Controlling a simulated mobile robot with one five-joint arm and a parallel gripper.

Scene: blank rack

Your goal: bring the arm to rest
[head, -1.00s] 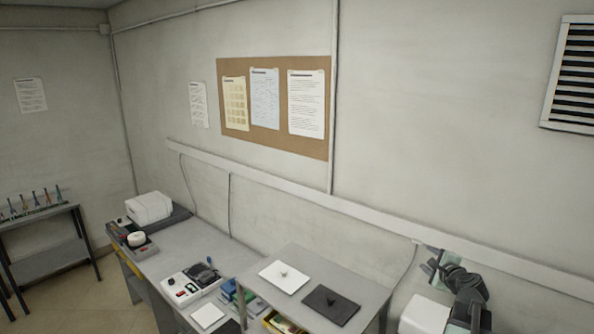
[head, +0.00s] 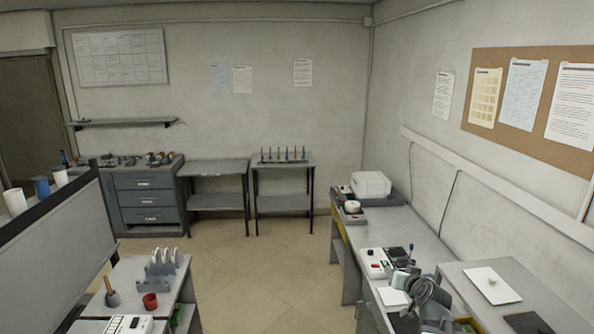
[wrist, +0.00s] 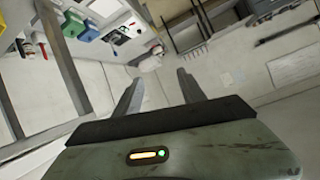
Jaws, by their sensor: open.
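My gripper (wrist: 160,80) is open in the wrist view, its two grey fingers apart with nothing between them. In the head view my arm is folded at the lower right, in front of the long grey bench (head: 420,238). The gripper end (head: 403,280) is small there, and its fingers are hard to make out. The wrist view is tilted, with bench items and shelves beyond the fingers.
A white box-shaped device (head: 370,185) stands at the bench's far end. A raised grey stand (head: 465,275) holds a white plate (head: 488,284). A rack of several coloured tools (head: 283,156) stands on a far table. Tiled floor (head: 250,270) lies open in the middle.

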